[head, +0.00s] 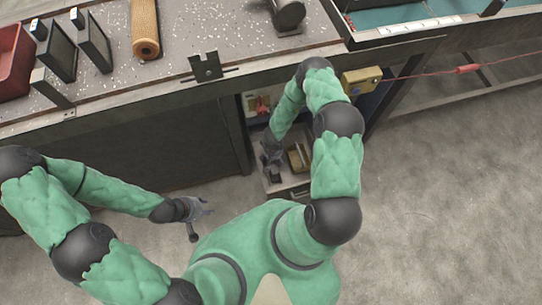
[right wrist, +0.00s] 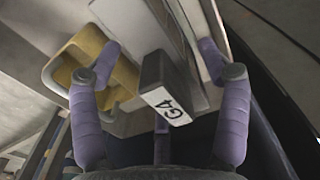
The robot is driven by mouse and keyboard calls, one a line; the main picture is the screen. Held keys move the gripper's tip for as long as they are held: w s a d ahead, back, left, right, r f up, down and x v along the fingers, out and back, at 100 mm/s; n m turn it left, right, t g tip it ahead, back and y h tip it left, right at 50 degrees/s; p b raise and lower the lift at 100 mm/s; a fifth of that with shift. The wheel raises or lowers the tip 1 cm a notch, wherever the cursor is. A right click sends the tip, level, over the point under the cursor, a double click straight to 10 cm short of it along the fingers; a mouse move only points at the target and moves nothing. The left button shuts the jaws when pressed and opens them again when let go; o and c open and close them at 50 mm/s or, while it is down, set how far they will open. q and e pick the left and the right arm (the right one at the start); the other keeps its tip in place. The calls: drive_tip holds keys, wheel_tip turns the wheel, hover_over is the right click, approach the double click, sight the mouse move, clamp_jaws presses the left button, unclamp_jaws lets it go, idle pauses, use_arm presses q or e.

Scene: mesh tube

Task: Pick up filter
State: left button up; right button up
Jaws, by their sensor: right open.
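In the right wrist view a dark block with a white label reading G4 (right wrist: 160,90), likely the filter, stands between the fingers of my right gripper (right wrist: 160,47). The fingers are spread on either side of it, with visible gaps. In the head view my right gripper (head: 271,157) is down at an open drawer (head: 287,188) under the bench, and a dark item (head: 275,178) lies just below it. My left gripper (head: 195,214) hangs in free air in front of the bench, its fingers spread and empty.
A yellow piece (head: 298,157) lies in the drawer and shows beside my right gripper's left finger (right wrist: 88,65). A yellow box (head: 361,80) hangs near my right arm.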

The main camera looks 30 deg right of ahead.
clamp_jaws()
drive_tip(key=shift+r, duration=0.2)
